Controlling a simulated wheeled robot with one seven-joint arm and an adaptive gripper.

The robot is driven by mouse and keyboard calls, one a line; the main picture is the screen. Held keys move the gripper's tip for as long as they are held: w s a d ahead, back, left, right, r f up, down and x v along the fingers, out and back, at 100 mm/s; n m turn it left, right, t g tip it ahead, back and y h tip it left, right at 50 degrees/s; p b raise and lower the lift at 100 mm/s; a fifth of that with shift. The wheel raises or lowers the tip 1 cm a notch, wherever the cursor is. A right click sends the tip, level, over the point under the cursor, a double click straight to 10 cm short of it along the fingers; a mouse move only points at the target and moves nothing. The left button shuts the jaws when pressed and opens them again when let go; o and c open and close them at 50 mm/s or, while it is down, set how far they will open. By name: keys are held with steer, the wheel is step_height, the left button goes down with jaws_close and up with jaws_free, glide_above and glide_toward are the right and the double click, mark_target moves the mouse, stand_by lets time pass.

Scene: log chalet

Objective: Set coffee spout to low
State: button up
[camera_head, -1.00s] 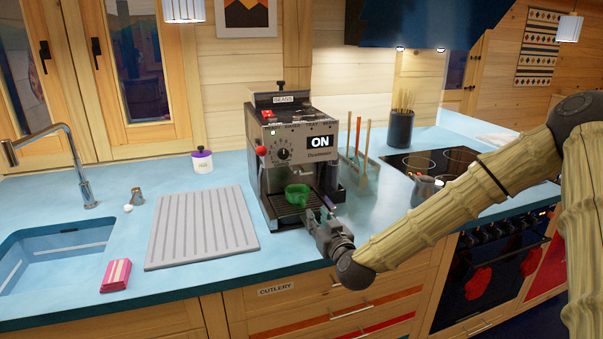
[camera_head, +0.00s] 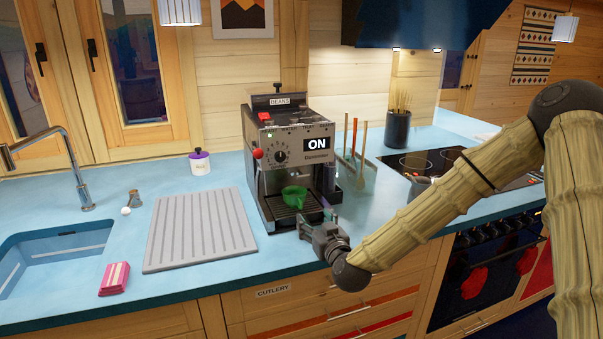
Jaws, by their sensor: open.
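The coffee machine (camera_head: 290,150) stands on the blue counter. It has a lit "ON" display (camera_head: 317,144), a round dial, and a red knob (camera_head: 257,153) on its left side. A green cup (camera_head: 294,195) sits on the drip tray (camera_head: 299,211) under the spout area. The spout is small and dark in this view, and I cannot tell its height. My gripper (camera_head: 316,222) is open and empty, in front of the machine's lower right front, apart from the cup.
A grey ribbed mat (camera_head: 200,230) lies left of the machine, with a pink packet (camera_head: 115,278) and the sink (camera_head: 50,262) beyond. A utensil holder (camera_head: 352,170) stands close right of the machine. A pitcher (camera_head: 422,186) is near the hob (camera_head: 425,161).

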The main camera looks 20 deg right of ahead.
steer(key=r+p, duration=0.2)
steer(key=n+p, duration=0.2)
steer(key=p, duration=0.7)
glide_toward(303, 176)
steer(key=shift+t, duration=0.3)
steer(key=w+p, duration=0.1)
steer(key=w, duration=0.2)
steer(key=w+p, duration=0.1)
steer(key=w, duration=0.3)
steer(key=w+f+p, duration=0.1)
steer(key=w+p, duration=0.1)
steer(key=w, duration=0.1)
steer(key=shift+w, duration=0.4)
steer(key=c, duration=1.4)
step_height(303, 176, down, 5)
steer(key=b, duration=0.5)
steer(key=shift+s, duration=0.1)
steer(key=shift+f, duration=0.15)
jaws_close()
steer(key=o, duration=1.4)
jaws_free()
